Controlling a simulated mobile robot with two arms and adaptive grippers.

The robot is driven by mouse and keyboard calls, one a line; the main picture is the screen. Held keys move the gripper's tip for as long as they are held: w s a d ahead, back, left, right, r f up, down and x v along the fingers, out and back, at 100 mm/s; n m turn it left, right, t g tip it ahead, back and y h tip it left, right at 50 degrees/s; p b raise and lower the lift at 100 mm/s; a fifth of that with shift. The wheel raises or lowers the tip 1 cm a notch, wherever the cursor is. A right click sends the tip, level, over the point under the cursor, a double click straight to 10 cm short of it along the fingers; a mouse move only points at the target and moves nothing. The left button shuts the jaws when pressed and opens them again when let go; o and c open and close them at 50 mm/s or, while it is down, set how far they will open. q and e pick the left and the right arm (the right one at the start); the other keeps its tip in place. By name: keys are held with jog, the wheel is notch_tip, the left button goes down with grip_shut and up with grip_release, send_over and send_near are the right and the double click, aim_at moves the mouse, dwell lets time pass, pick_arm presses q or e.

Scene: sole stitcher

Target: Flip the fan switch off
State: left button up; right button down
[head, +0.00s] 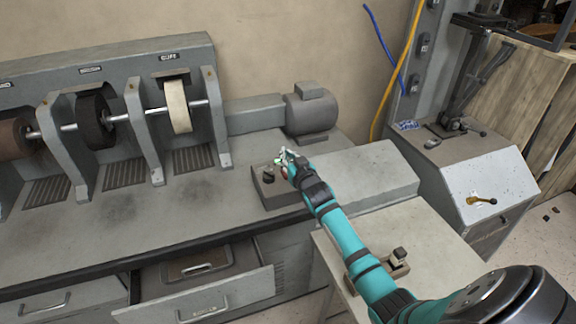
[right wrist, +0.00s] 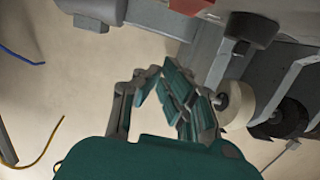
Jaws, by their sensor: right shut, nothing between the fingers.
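A grey switch box (head: 268,196) sits on the bench, at the near left end of a long sloped grey housing (head: 360,172). A small dark switch or knob (head: 268,174) stands on its top. A small green spot (head: 278,161) shows beside my right gripper (head: 284,157), which is over the box and partly hides its top. The right gripper is shut and empty; its fingers also show closed together in the right wrist view (right wrist: 172,92). I cannot tell whether it touches a switch, or which control is the fan's. My left gripper is out of view.
Finishing wheels, including a pale one labelled BUFF (head: 178,105), stand at the left. A motor (head: 310,112) is behind the box. An open drawer (head: 205,298) juts out below. A grey cabinet (head: 480,180) with a lever stands at the right.

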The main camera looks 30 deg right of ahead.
jog(key=shift+f, duration=1.95)
jog(key=shift+w+g+p, duration=0.2)
jog(key=shift+g+p, duration=0.3)
jog(key=shift+p, duration=0.7)
jog(key=shift+f+b, duration=0.3)
jog(key=shift+f, duration=0.05)
jog(key=r+p, duration=0.4)
jog(key=r, duration=0.1)
jog(key=shift+w+d+r, duration=0.1)
jog(key=shift+w+r, duration=0.05)
jog(key=shift+w, duration=0.2)
jog(key=shift+s+a+f+b, duration=0.1)
jog(key=shift+s+f+b, duration=0.15)
jog(key=shift+s, duration=0.2)
jog(key=shift+s+a+f+b, duration=0.1)
jog(key=shift+s+f+b, duration=0.1)
jog(key=shift+s, duration=0.25)
jog(key=r+v, duration=0.1)
jog(key=v, duration=0.7)
jog(key=shift+r+b, duration=0.3)
